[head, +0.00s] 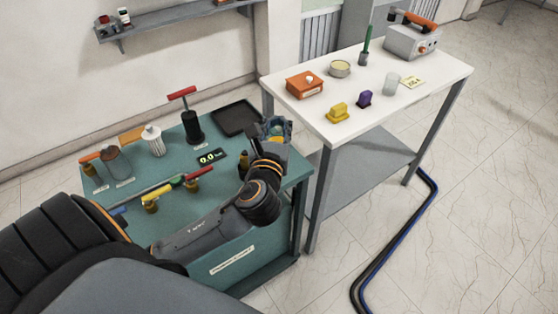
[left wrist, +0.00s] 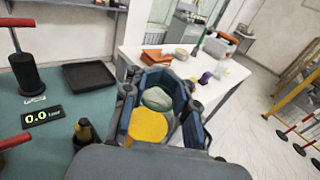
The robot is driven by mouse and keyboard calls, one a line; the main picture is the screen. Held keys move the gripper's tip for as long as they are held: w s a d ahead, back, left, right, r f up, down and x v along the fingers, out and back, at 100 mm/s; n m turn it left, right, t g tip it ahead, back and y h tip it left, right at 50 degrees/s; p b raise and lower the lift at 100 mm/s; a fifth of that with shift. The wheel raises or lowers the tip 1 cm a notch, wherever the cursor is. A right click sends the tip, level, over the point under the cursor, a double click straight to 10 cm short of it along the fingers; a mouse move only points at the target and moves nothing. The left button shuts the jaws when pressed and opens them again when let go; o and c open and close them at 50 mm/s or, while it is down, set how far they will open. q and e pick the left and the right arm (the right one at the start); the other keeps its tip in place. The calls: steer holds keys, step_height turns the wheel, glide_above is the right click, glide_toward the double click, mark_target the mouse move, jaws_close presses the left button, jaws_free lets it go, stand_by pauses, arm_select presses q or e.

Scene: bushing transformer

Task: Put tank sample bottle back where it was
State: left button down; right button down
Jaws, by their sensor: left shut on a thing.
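My left gripper (head: 275,128) is shut on the tank sample bottle (head: 276,140), held above the right end of the teal bench (head: 235,254). In the left wrist view the bottle (left wrist: 148,127) shows a yellow part and a pale green-grey round part between the blue-grey fingers (left wrist: 160,80). The fingers and wrist hide most of its body, so its lower end cannot be seen. My right gripper is in neither view.
The teal bench holds a black tray (head: 236,118), a red-handled black pump (head: 191,128), a 0.0 display (head: 210,158), a white ribbed bushing (head: 153,140) and several brass valves. A white table (head: 300,108) stands right, carrying an orange box (head: 304,85), a yellow block (head: 338,112) and a grey instrument (head: 411,42).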

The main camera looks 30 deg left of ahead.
arm_select(q)
steer(key=b, duration=0.4)
steer(key=shift+w+a+f+g, duration=0.2)
steer(key=shift+f+g, duration=0.1)
steer(key=shift+f, duration=0.1)
steer(key=w+a+f, duration=0.7)
steer(key=w+f, duration=0.4)
steer(key=f, duration=0.1)
steer(key=shift+w+f, duration=0.3)
steer(key=shift+f, duration=0.05)
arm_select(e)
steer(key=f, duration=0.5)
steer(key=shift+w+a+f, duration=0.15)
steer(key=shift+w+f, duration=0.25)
arm_select(q)
steer(key=shift+f, duration=0.15)
steer(key=c, duration=1)
jaws_free()
steer(key=shift+c, duration=0.2)
